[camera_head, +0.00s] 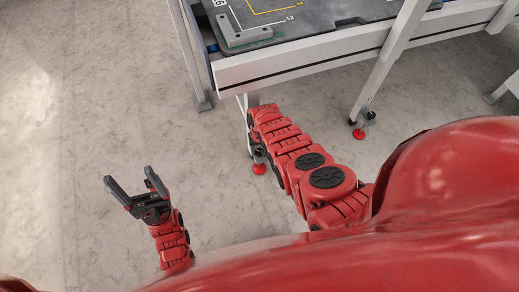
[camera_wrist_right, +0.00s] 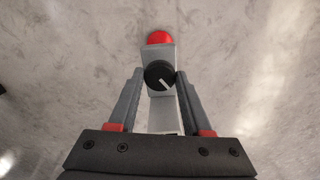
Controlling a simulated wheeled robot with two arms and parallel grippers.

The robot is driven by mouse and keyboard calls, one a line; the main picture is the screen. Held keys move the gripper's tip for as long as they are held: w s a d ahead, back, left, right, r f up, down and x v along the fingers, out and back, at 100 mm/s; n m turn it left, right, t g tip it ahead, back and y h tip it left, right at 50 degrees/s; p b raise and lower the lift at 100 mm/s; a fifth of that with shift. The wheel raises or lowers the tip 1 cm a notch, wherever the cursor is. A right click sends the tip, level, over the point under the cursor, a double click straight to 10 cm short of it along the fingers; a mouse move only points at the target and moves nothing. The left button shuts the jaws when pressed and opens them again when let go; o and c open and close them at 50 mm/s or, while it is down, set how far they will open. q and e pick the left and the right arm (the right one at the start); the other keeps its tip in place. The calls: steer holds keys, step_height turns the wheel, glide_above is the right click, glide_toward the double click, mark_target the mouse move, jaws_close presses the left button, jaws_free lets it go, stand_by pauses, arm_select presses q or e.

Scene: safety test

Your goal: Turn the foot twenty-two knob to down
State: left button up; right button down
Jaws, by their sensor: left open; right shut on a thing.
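In the right wrist view a round black knob (camera_wrist_right: 156,71) with a white pointer line sits on a grey foot (camera_wrist_right: 160,110) with a red end (camera_wrist_right: 159,38). The line slants toward the lower right of that picture. My right gripper (camera_wrist_right: 160,76) is shut on the knob, one finger on each side. In the head view my right arm reaches to a table leg; its gripper is mostly hidden there. A foot with a red disc (camera_head: 259,168) shows beside it. My left gripper (camera_head: 129,183) is open and empty above the floor. No foot number is readable.
A table (camera_head: 300,65) with a dark top and pale frame stands at the top. A grey bracket (camera_head: 243,37) lies on it. Another leg has a red-disc foot (camera_head: 359,133) to the right. The floor (camera_head: 95,100) at left is clear.

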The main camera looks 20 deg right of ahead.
steer(key=m, duration=0.3)
steer(key=shift+m, duration=1.8)
steer(key=shift+c, duration=1.7)
jaws_free()
steer(key=shift+r, duration=0.1)
